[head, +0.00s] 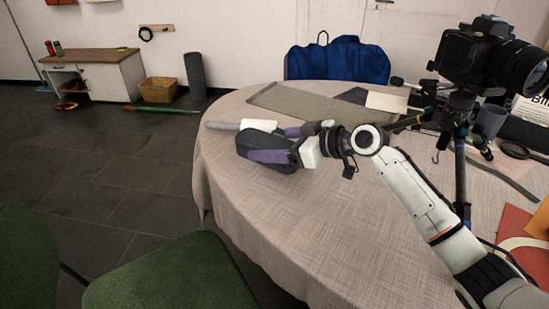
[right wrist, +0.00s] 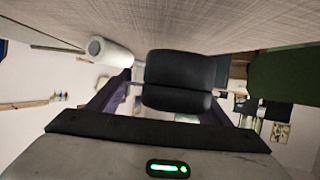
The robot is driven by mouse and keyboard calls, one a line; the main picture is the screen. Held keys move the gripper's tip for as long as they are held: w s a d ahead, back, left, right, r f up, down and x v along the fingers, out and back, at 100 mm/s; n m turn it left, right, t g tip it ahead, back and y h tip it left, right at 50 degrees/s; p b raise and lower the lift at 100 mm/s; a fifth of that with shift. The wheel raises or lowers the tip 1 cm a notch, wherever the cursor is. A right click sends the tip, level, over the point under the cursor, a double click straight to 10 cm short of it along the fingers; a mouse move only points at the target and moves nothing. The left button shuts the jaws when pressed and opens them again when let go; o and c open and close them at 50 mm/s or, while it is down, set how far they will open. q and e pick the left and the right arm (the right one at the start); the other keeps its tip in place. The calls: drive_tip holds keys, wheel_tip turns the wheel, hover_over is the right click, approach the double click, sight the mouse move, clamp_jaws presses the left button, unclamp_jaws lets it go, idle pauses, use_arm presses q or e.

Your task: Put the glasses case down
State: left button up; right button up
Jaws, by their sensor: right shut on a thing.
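The dark glasses case (head: 256,139) is at the left part of the round table (head: 330,215), held between the purple fingers of my right gripper (head: 270,147). In the right wrist view the black case (right wrist: 180,80) sits crosswise between the fingers, with a seam along its middle. My right gripper is shut on it. The case is close to the tablecloth, but I cannot tell whether it touches it. My fingers hide part of the case in the head view. My left gripper is not in view.
A white roll (head: 259,125) lies just behind the case. A grey-green mat (head: 315,108) lies further back. A camera on a tripod (head: 468,60) stands at the right. The front of the table is clear. A green chair (head: 175,277) stands at the front left.

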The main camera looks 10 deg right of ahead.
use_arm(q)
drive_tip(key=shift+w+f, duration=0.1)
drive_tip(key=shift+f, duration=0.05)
use_arm(e)
wheel_tip(320, 180, down, 3)
drive_tip(key=shift+f, duration=0.45)
use_arm(q)
drive_tip(key=shift+b, duration=0.35)
use_arm(e)
drive_tip(key=shift+f, duration=0.1)
drive_tip(key=o, duration=0.7)
drive_tip(key=shift+f, duration=0.15)
drive_tip(key=o, duration=0.5)
